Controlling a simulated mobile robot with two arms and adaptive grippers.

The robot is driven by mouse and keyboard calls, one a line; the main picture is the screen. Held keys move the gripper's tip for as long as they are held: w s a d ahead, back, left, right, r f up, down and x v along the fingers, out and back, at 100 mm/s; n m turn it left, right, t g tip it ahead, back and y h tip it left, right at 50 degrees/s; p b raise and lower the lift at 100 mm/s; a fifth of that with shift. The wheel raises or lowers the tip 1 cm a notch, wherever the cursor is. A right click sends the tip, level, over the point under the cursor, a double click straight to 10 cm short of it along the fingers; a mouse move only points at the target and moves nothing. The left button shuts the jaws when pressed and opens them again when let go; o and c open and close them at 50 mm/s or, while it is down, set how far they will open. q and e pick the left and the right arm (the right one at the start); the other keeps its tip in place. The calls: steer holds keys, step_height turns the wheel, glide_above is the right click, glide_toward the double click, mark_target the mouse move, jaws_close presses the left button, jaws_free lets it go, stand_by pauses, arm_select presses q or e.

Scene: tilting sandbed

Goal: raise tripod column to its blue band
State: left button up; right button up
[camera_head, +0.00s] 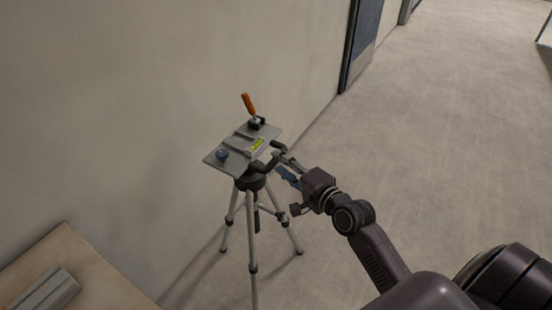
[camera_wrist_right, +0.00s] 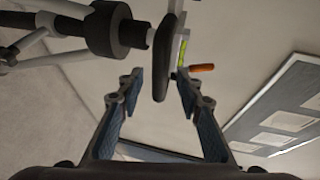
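The tripod stands upright on the floor, with silver legs (camera_head: 250,237) and a grey top plate (camera_head: 217,163). The black collar (camera_wrist_right: 113,30) appears sideways in the right wrist view, with a short piece of column (camera_wrist_right: 149,38) showing. No blue band is visible on it. My right gripper (camera_head: 283,166) is beside the tripod head. In the wrist view its blue-padded fingers (camera_wrist_right: 158,78) are apart, with a dark rounded part (camera_wrist_right: 163,60) between or beyond their tips; contact is unclear. My left gripper is out of view.
A wall (camera_head: 150,90) rises close behind and left of the tripod. A tan table (camera_head: 95,285) with a grey object (camera_head: 45,291) is at the lower left. The carpet (camera_head: 440,120) to the right is open, and a blue door panel (camera_head: 365,35) stands at the back.

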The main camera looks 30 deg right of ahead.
steer(key=shift+x, duration=1.55)
steer(key=shift+c, duration=0.3)
jaws_close()
